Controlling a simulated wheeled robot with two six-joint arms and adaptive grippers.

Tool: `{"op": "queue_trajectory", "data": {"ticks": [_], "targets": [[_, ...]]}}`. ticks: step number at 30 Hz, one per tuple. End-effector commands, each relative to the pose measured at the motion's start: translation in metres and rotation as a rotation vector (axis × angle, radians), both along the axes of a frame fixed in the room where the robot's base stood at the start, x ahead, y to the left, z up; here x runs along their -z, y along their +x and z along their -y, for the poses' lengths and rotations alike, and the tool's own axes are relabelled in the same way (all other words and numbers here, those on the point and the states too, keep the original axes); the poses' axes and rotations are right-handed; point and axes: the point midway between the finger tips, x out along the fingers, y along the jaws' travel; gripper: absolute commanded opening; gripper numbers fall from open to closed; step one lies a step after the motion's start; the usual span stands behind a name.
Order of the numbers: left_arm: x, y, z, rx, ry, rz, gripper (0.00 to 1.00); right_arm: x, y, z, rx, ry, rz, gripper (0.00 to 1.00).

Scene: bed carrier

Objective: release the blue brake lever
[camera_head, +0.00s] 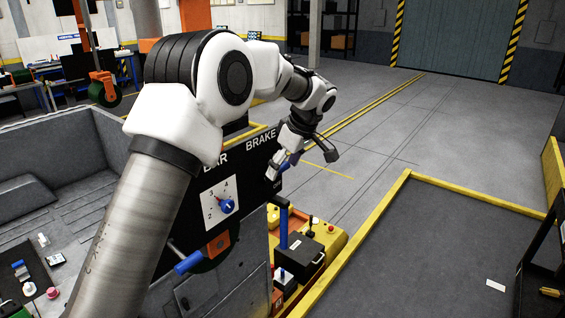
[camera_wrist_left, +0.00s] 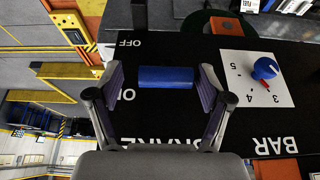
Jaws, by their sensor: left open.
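The blue brake lever (camera_wrist_left: 166,77) shows in the left wrist view as a short blue bar in front of a black panel (camera_wrist_left: 200,120) lettered BRAKE and BAR. In that picture it lies between the OFF and ON labels, nearer ON. My left gripper (camera_wrist_left: 162,84) is open, with one finger at each end of the bar and a gap on both sides. In the head view my left gripper (camera_head: 281,163) is at the panel's right edge, below the word BRAKE, and largely hides the lever. My right gripper is not in view.
A dial with a blue knob (camera_head: 226,206) sits left of the lever on the panel. A blue handle (camera_head: 188,263) sticks out below. A blue post (camera_head: 283,228) and a black box (camera_head: 299,256) stand lower right. Open floor (camera_head: 385,125) lies beyond.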

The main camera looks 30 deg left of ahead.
Motion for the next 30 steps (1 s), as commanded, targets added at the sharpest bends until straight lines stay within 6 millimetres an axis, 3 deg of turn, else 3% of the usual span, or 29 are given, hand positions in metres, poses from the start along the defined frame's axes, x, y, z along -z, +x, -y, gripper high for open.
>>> {"op": "queue_trajectory", "data": {"ticks": [10, 15, 17, 25, 30], "targets": [[0.012, 0.000, -0.004, 0.001, -0.001, 0.000, 0.79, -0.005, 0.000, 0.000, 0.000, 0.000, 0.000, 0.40], [0.012, 0.000, -0.004, 0.001, -0.001, 0.000, 0.19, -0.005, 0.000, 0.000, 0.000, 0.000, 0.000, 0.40], [0.012, 0.000, -0.004, 0.002, -0.001, 0.001, 0.00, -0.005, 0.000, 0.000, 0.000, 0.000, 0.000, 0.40], [0.014, 0.000, -0.004, 0.002, 0.013, 0.002, 0.00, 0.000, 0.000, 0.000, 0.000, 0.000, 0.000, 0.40], [0.019, 0.000, -0.001, 0.005, 0.064, 0.007, 0.00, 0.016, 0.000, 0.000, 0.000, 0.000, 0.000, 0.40]]}}
